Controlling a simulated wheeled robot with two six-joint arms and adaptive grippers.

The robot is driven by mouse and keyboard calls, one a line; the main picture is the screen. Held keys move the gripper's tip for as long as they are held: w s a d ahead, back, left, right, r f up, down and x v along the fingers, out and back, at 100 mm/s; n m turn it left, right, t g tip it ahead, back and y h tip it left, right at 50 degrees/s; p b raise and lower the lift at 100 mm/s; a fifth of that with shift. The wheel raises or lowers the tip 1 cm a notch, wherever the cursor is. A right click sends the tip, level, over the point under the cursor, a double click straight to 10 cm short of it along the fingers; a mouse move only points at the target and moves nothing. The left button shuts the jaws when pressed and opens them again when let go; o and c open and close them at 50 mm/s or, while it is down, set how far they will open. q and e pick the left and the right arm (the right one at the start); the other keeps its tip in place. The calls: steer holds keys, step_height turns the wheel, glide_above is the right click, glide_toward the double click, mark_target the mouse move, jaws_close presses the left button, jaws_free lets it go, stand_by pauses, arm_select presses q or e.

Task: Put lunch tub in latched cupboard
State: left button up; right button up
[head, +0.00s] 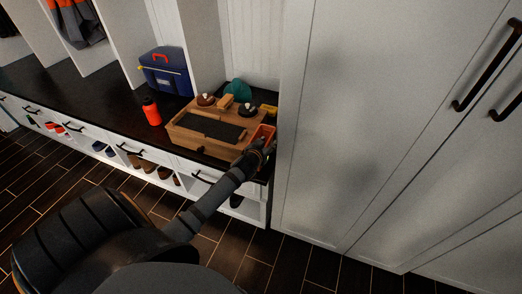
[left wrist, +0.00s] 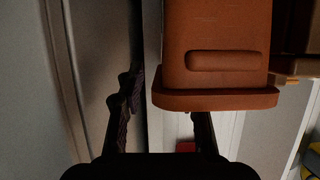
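An orange tub (head: 263,132), which looks like the lunch tub, stands at the right end of the dark bench beside a wooden box. In the left wrist view the tub (left wrist: 215,45) is large, with a rim and a raised bar on its face. My left gripper (head: 262,149) is at the tub's near side. In the wrist view its fingers (left wrist: 162,115) are apart; the right fingertip is hidden at the tub's rim, and contact cannot be told. The wooden box (head: 187,134) has a dark panel and small knob; whether it is the latched cupboard is unclear. My right gripper is not in view.
Tall white cupboard doors (head: 345,110) with black handles stand shut just right of the bench. A red bottle (head: 152,112) and a blue cooler (head: 166,75) stand left of the box. Round-knobbed items (head: 247,110) sit by the box. Shoes fill cubbies below.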

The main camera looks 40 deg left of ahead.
arm_select(q)
steer(key=shift+x, duration=1.05)
steer(key=shift+s, duration=0.15)
jaws_close()
